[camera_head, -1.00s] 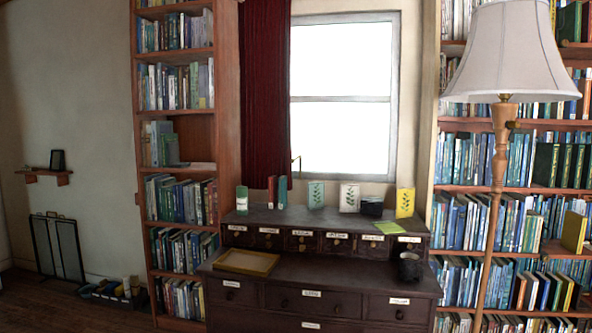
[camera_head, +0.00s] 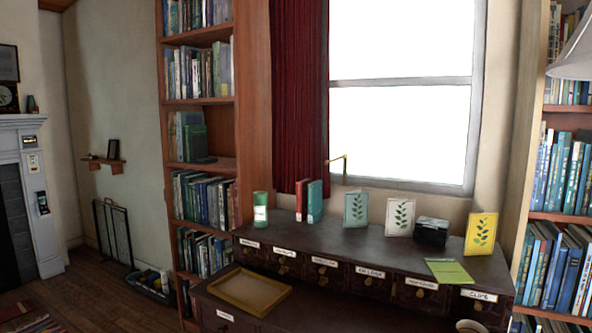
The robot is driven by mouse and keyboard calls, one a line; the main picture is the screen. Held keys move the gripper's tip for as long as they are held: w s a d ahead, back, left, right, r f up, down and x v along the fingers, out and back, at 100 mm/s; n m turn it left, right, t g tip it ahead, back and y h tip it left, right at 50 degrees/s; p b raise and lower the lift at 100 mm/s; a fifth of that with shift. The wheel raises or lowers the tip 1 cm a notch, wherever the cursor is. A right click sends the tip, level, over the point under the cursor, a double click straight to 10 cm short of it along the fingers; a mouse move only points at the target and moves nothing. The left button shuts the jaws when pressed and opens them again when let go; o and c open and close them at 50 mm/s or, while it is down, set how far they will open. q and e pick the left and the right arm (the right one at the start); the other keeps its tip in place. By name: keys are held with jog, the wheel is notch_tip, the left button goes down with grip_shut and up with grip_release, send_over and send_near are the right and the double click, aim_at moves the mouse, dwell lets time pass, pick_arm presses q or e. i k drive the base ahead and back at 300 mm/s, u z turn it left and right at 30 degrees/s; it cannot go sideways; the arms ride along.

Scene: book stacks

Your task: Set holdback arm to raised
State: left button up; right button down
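A thin brass holdback arm (camera_head: 345,166) shows at the lower left of the window, beside the dark red curtain (camera_head: 299,100). It sticks out from near the curtain's edge and has a bent end pointing down. The curtain hangs straight beside the window, and I cannot tell whether the arm touches it. Neither of my grippers is in view.
A dark cabinet (camera_head: 350,311) with labelled drawers stands below the window. On it are several upright books and cards, a black box (camera_head: 432,231), a green card (camera_head: 449,271) and a yellow tray (camera_head: 249,290). Bookcases stand either side. Open floor lies at the left.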

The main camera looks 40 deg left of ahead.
aim_at(327, 163)
jog(key=u, duration=1)
jog(key=i, duration=0.95)
jog(key=u, duration=1.05)
